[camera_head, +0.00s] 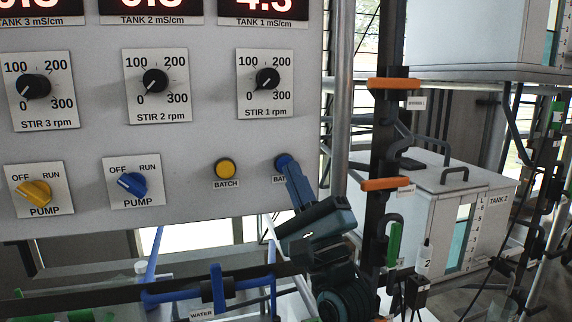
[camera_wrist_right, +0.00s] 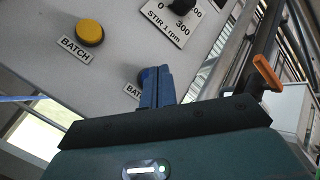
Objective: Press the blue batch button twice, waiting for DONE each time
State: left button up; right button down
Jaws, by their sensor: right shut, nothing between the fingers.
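The blue batch button (camera_head: 279,160) is on the lower right of the grey panel (camera_head: 200,215). My right gripper (camera_head: 289,168) is shut and empty, its blue fingertips in front of the button and overlapping it. In the right wrist view the fingers (camera_wrist_right: 157,72) cover most of the blue button (camera_wrist_right: 140,77), leaving only its left edge showing. Its BATCH label is partly hidden. I cannot tell whether the fingertips touch the button or whether it is pressed. No DONE sign is readable. My left gripper is not in view.
A yellow batch button (camera_head: 225,168) sits just left of the blue one. Yellow (camera_head: 34,192) and blue (camera_head: 132,184) pump knobs are further left, with stir knobs above. A metal post (camera_head: 342,90) and orange-handled fittings (camera_head: 386,184) stand close on the right.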

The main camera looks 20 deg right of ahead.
jog(key=s+p, duration=0.1)
jog(key=s, duration=0.4)
jog(key=shift+d, duration=0.1)
dwell(0.7)
